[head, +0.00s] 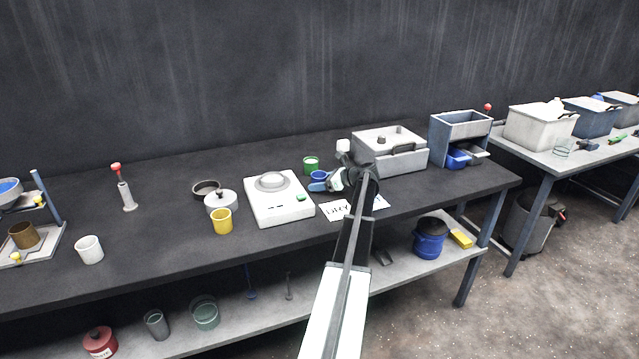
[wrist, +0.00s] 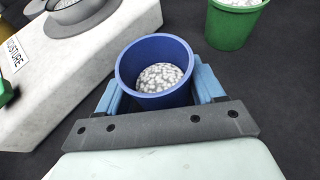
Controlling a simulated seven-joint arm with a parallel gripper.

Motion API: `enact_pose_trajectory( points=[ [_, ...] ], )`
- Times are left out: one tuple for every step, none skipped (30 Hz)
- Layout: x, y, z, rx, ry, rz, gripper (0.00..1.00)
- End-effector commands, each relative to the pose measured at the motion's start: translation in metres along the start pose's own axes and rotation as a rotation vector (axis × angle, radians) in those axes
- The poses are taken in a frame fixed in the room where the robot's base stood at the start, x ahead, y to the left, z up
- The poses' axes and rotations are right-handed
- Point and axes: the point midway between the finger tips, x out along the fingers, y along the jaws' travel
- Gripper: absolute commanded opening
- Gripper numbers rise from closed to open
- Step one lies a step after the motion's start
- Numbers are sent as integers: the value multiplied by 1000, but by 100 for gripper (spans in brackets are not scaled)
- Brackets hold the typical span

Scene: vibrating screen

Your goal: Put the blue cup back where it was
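The blue cup (wrist: 155,92) holds white granules and stands upright between the two light-blue fingers of my gripper (wrist: 158,98) in the wrist view. The fingers appear to press on both its sides, so the gripper looks shut on it. In the head view the blue cup (head: 319,176) is small, just right of the white moisture balance (head: 279,210), with my gripper (head: 321,185) at it. Whether the cup's base touches the bench cannot be told; its lower part is hidden by the gripper.
A green cup (head: 311,165) of white granules stands close behind; it also shows in the wrist view (wrist: 231,24). A card marked DRY (head: 335,210) lies in front. A grey lidded box (head: 398,155) stands right. A yellow cup (head: 221,222) stands left of the balance.

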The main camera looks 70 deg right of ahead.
Motion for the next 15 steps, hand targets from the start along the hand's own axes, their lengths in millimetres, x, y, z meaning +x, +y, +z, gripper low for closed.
enact_pose_trajectory(
  points=[
    [0,0,0,0,0,0,73],
    [0,0,0,0,0,0,76],
    [0,0,0,0,0,0,79],
    [0,0,0,0,0,0,82],
    [0,0,0,0,0,0,85],
    [0,0,0,0,0,0,88],
    [0,0,0,0,0,0,88],
    [0,0,0,0,0,0,88],
    [0,0,0,0,0,0,88],
    [0,0,0,0,0,0,88],
    [0,0,0,0,0,0,88],
    [0,0,0,0,0,0,88],
    [0,0,1,0,0,0,88],
    [-1,0,2,0,0,0,88],
    [-1,0,3,0,0,0,88]
  ],
)
